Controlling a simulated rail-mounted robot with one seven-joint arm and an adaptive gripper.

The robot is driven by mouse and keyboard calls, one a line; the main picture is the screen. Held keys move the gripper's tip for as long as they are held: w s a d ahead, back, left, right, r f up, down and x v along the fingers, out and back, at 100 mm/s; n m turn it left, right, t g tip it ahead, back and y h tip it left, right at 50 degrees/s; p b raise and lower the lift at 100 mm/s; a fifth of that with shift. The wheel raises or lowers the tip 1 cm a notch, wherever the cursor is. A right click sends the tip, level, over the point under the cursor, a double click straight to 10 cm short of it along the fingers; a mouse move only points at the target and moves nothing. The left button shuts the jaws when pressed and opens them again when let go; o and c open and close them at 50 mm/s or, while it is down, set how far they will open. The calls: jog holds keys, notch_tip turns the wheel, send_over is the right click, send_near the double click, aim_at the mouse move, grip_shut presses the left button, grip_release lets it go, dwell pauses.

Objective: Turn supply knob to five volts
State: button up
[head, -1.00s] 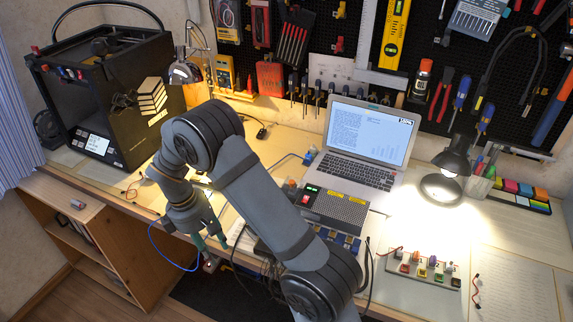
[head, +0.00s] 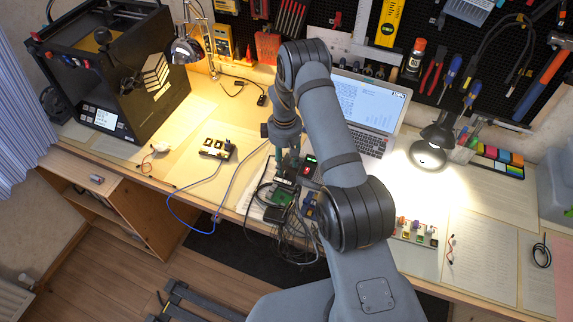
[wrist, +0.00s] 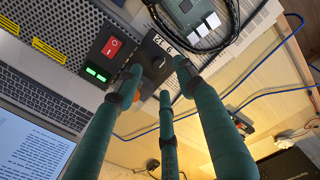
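The power supply shows in the wrist view with a red rocker switch (wrist: 112,46) and a lit green display (wrist: 96,74). Its black knob (wrist: 156,58) sits on a dark panel beside the switch, with white marks partly visible; I cannot read the pointer setting. My gripper (wrist: 159,77) has three green fingers spread apart, with their tips around the knob. Whether any tip touches the knob I cannot tell. In the head view my gripper (head: 289,168) is at the supply, which my arm mostly hides; its red switch (head: 309,166) shows beside the gripper.
A laptop (head: 374,108) stands behind the supply. A green circuit board (head: 282,196) and bundled cables lie at the bench's front edge. A lit desk lamp (head: 431,142) stands right, a 3D printer (head: 118,88) far left. Bench surface at left centre is partly free.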

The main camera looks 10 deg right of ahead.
aim_at(285, 171)
jog(key=shift+f+p, duration=0.4)
jog(key=shift+f, duration=1.75)
jog(key=c, duration=0.4)
grip_shut()
